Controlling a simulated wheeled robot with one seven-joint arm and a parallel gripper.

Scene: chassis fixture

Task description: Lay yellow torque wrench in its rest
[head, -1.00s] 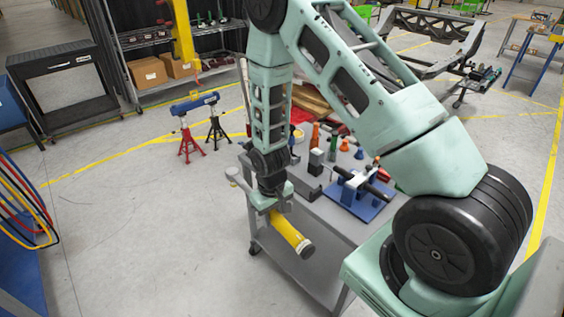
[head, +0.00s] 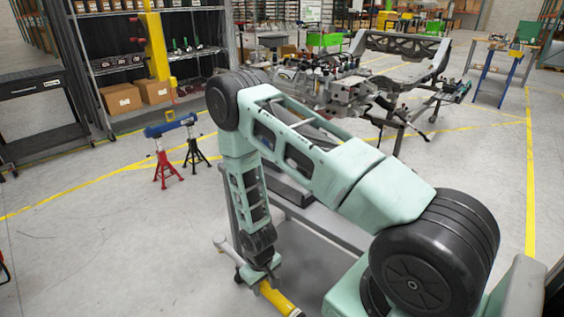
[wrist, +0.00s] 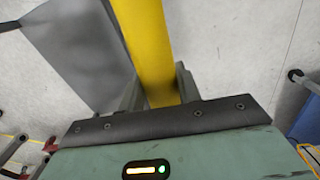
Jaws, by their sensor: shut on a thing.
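The yellow torque wrench (head: 278,299) is held in my gripper (head: 262,284), low in the head view. Its grey head end sticks out to the left of the gripper, and the yellow handle runs down to the right toward the picture's bottom edge. In the wrist view, the yellow shaft (wrist: 146,45) passes between the two fingers of my gripper (wrist: 158,88), which are shut on it. The wrench is in the air beside a grey cart (head: 325,226). I cannot make out the wrench's rest; my arm covers much of the cart.
A chassis frame (head: 400,45) with mechanical parts stands behind the arm. A blue bar on red and black stands (head: 165,165) is at left. Shelving with cardboard boxes (head: 122,98) is at back left. The floor at lower left is clear.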

